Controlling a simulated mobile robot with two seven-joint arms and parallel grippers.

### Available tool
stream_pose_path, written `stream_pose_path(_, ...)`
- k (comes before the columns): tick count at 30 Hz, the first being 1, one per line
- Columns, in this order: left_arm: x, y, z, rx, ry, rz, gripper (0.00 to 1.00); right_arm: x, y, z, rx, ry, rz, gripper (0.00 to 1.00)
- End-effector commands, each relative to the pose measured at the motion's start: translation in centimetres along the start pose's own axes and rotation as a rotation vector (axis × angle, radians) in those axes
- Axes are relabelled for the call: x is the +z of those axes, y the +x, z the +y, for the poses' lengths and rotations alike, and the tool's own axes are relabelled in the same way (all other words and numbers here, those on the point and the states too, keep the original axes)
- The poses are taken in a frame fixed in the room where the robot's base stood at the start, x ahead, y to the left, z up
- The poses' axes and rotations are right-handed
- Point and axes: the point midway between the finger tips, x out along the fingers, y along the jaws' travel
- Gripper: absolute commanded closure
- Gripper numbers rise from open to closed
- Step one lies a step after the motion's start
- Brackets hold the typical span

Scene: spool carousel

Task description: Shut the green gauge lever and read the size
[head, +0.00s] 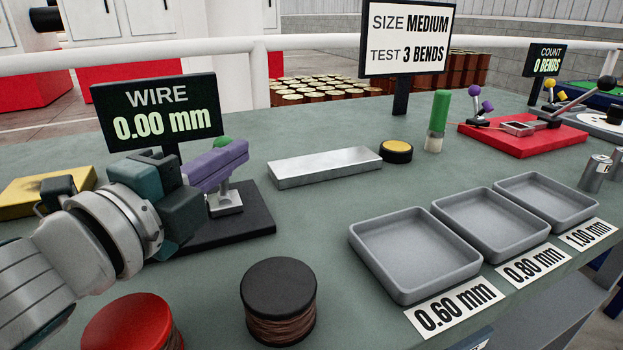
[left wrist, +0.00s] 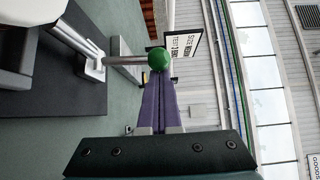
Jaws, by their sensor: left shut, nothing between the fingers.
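The wire gauge stands on a dark base plate (head: 250,212), with a small metal block (head: 226,203). Its lever stands upright, with a green ball knob (head: 222,142) mostly hidden behind my fingers in the head view. The knob shows whole in the left wrist view (left wrist: 159,59), on a grey rod. My left gripper (head: 240,152) has purple fingers, shut and empty. The fingertips are at the knob; I cannot tell whether they touch. The gauge display (head: 158,112) reads WIRE 0.00 mm. My right gripper is not in view.
A red-topped spool (head: 130,322) and a black-topped copper spool (head: 278,300) stand in front. Trays marked 0.60 (head: 415,290), 0.80 (head: 490,252) and 1.00 mm (head: 545,225) are at right. A metal bar (head: 325,167) lies behind. A sign (head: 405,40) reads SIZE MEDIUM, TEST 3 BENDS.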

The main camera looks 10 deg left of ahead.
Motion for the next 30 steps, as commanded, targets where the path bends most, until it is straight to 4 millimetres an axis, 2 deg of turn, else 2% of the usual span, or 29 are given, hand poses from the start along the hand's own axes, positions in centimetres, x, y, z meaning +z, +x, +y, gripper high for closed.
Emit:
stream_pose_path(1, 0.1, -0.1, 0.7, -0.026, -0.026, -0.003, 1.0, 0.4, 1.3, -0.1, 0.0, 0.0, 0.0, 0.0)
stream_pose_path(6, 0.4, -0.4, 0.2, -0.105, -0.102, -0.002, 1.0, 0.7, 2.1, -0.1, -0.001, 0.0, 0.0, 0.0)
stream_pose_path(30, 0.8, -0.9, -0.1, -0.102, -0.095, 0.001, 1.0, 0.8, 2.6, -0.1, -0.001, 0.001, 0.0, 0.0)
